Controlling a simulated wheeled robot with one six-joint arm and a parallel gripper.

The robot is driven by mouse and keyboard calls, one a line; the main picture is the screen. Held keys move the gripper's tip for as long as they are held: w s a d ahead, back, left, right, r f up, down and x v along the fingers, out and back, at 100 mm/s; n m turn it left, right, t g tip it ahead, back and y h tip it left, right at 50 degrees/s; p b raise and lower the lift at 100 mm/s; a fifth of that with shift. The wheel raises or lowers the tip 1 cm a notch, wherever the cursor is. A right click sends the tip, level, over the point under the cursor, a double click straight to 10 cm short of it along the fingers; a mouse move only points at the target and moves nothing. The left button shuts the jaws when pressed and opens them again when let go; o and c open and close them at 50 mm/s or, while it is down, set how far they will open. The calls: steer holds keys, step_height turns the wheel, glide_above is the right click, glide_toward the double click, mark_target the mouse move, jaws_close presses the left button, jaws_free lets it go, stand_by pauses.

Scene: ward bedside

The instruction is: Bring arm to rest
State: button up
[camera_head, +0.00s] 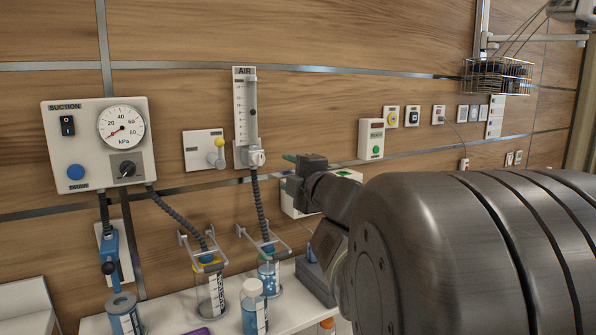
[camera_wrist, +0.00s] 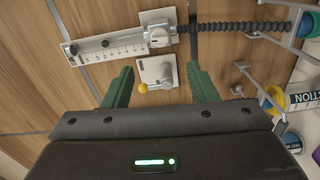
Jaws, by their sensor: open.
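My arm reaches in from the right of the head view, its large dark metal links filling the lower right. Beyond the fingers is a white wall outlet plate (camera_wrist: 157,72) with a yellow-tipped lever. The gap between fingers and wall is hard to judge.
A suction panel (camera_head: 102,143) with a gauge hangs at the left. Hoses run down to bottles, one of them a suction jar (camera_head: 210,293), on a white counter (camera_head: 180,318). A green-button box (camera_head: 371,139) and a wire basket (camera_head: 497,77) are on the wall at right.

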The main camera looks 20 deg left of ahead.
mark_target(263, 161)
stand_by(0.3)
steer(key=x, duration=1.3)
steer(key=shift+w+a, duration=0.2)
steer(key=shift+w, duration=0.1)
